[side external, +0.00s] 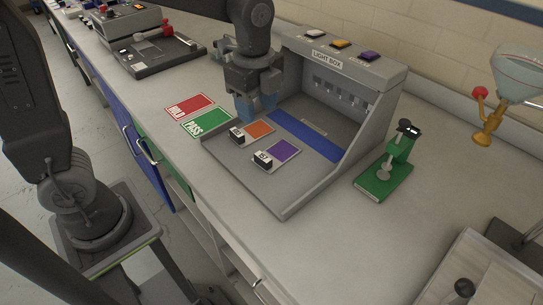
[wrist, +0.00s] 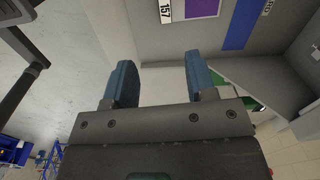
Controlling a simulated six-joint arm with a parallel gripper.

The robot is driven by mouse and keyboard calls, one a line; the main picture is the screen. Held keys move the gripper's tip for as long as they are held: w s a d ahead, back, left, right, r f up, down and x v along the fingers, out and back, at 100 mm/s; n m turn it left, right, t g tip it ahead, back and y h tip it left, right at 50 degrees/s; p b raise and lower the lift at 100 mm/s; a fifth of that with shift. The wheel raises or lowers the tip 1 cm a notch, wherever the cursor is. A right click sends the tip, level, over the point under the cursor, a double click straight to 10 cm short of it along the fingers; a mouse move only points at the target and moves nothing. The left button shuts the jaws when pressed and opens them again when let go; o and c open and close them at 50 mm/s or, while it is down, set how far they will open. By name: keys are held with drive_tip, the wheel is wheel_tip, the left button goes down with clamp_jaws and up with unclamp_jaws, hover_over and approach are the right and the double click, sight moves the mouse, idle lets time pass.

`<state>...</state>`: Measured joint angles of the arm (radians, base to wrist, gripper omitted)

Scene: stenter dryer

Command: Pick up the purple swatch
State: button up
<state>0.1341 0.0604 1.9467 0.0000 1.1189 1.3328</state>
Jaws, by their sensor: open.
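The purple swatch (side external: 285,149) lies flat on the grey floor of the light box (side external: 240,170), attached to or beside a small block with a white number label (side external: 263,158). It also shows at the top edge of the wrist view (wrist: 203,7), partly cut off, beside a white label reading 157 (wrist: 166,10). My gripper (side external: 256,107) is open and empty, with blue fingers. In the side view it appears near the left wall of the light box, behind the orange swatch (side external: 259,128). In the wrist view the gripper (wrist: 160,68) has nothing between its fingers.
A blue strip (side external: 303,136) lies behind the swatches. Red HOLD (side external: 190,106) and green PASS (side external: 207,122) cards lie left of the light box. A green device (side external: 385,180) stands to its right. The counter in front is clear.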

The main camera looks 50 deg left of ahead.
hover_over(263, 157)
drive_tip(key=shift+m, duration=0.3)
drive_tip(key=f, duration=0.9)
drive_tip(key=shift+s, duration=0.3)
drive_tip(key=shift+w+f, duration=0.15)
drive_tip(key=shift+f, duration=1.2)
drive_tip(key=shift+w+f, duration=0.15)
drive_tip(key=shift+f, duration=1.15)
drive_tip(key=shift+c, duration=0.3)
clamp_jaws()
